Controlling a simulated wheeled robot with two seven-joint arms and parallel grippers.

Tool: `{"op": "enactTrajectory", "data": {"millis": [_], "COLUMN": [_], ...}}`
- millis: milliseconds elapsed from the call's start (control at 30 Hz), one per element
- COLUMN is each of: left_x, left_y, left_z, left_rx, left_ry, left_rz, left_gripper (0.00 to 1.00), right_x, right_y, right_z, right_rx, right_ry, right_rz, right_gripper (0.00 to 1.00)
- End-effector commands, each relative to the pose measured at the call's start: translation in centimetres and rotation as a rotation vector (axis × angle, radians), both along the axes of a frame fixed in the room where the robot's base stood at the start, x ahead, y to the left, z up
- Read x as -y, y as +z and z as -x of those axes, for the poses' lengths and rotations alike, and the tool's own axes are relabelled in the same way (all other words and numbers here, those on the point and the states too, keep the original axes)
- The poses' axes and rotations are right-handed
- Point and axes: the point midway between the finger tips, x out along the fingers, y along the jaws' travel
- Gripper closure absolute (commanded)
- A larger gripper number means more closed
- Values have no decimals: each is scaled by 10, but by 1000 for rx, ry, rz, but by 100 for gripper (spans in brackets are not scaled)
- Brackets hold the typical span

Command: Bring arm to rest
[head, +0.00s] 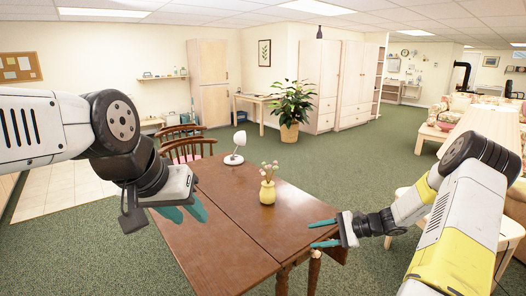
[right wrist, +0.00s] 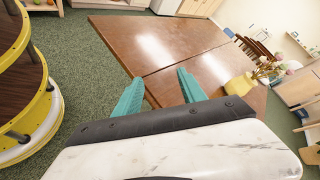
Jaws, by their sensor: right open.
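My left gripper (head: 192,217) hangs over the left part of the brown wooden table (head: 222,235), its two teal fingers apart with nothing between them. My left arm comes in from the left edge, bent downward at the wrist. My right gripper (head: 311,235) is at the table's right edge, pointing left, open and empty. In the right wrist view its teal fingers (right wrist: 160,76) are spread in front of the tabletop (right wrist: 150,45). My right arm comes in from the lower right. Whether its fingers touch the table cannot be told.
A yellow vase with flowers (head: 267,192) and a white lamp (head: 235,158) stand on the table. The vase also shows in the right wrist view (right wrist: 240,86). Wooden chairs (head: 188,150) are behind the table. A lampshade (head: 482,128) and sofa are at the right.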

Motion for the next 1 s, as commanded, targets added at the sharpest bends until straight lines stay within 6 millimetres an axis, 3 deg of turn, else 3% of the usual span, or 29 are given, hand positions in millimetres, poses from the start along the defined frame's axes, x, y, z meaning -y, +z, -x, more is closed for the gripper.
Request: {"op": "enactTrajectory", "data": {"millis": [33,100,500,800,1000], "left_x": [0,0,0,0,0], "left_y": [0,0,0,0,0], "left_z": [0,0,0,0,0], "left_rx": [0,0,0,0,0], "left_ry": [0,0,0,0,0], "left_rz": [0,0,0,0,0], "left_gripper": [64,64,64,64,64], "right_x": [-9,-19,-55,-60,-56], "right_y": [22,46,173,246,275], "right_z": [7,19,108,189,240], "right_rx": [28,60,300,540,716], "right_ry": [61,140,483,627,668], "right_rz": [69,159,649,968,1137], "right_gripper": [52,52,52,52,52]}}
